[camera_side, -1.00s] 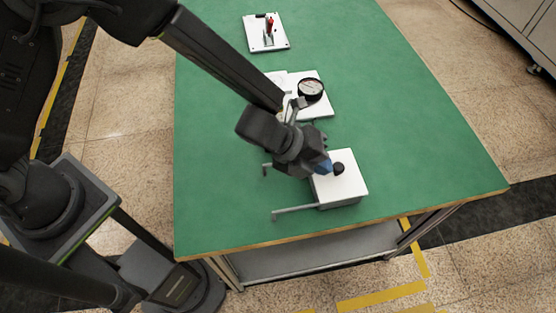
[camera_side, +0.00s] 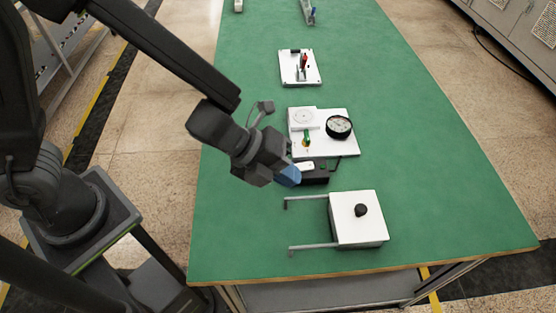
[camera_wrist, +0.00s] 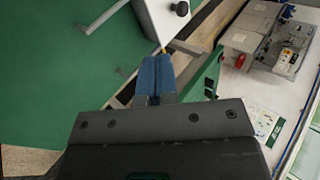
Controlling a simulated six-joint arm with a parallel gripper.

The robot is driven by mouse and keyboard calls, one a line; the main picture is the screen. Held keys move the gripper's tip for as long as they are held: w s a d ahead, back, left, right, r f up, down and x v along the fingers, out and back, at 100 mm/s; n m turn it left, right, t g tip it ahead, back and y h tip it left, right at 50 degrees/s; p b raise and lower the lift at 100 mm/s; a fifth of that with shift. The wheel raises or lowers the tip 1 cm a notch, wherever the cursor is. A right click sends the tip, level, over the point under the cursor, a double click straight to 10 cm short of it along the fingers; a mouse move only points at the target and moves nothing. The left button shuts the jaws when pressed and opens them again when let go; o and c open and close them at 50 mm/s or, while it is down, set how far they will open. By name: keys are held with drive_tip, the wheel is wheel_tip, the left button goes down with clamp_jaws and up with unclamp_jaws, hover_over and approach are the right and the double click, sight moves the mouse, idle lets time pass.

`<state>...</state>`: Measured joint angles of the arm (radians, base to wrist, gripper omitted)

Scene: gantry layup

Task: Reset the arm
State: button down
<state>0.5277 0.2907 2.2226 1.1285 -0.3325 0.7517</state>
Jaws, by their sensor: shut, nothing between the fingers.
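My gripper (camera_side: 290,175) is above the green table (camera_side: 240,225) in the side view, left of the white box and in front of the gauge board. Its blue fingers are together and empty, and they also show in the wrist view (camera_wrist: 155,78). The white box (camera_side: 345,230) has a black knob (camera_side: 361,210) on top and two grey rods sticking out to its left. My gripper is apart from the box. The box also shows at the top of the wrist view (camera_wrist: 155,20).
A white board with a round gauge (camera_side: 339,127) and a white dial block (camera_side: 303,119) lies beyond the gripper. A black device (camera_side: 316,175) is close to the fingertips. A white plate (camera_side: 300,80) with a red-handled clamp stands farther back. The table's right side is clear.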

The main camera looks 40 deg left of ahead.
drive_tip(key=w+a+r+n+t+y, duration=0.1)
drive_tip(key=a+r+n+t+y, duration=0.1)
drive_tip(key=a+r+n+y, duration=0.35)
drive_tip(key=a+r+n+t+y, duration=0.2)
drive_tip(key=a+r+n, duration=0.4)
drive_tip(key=a+n, duration=0.5)
drive_tip(key=s+a+r+n+g, duration=0.2)
drive_tip(key=s+n, duration=0.4)
drive_tip(key=s+a+r+n+g, duration=0.2)
drive_tip(key=s+a+n, duration=0.1)
drive_tip(key=s+n, duration=0.3)
drive_tip(key=shift+s+a+r, duration=0.15)
drive_tip(key=shift+a+r, duration=0.05)
drive_tip(key=shift+a, duration=0.05)
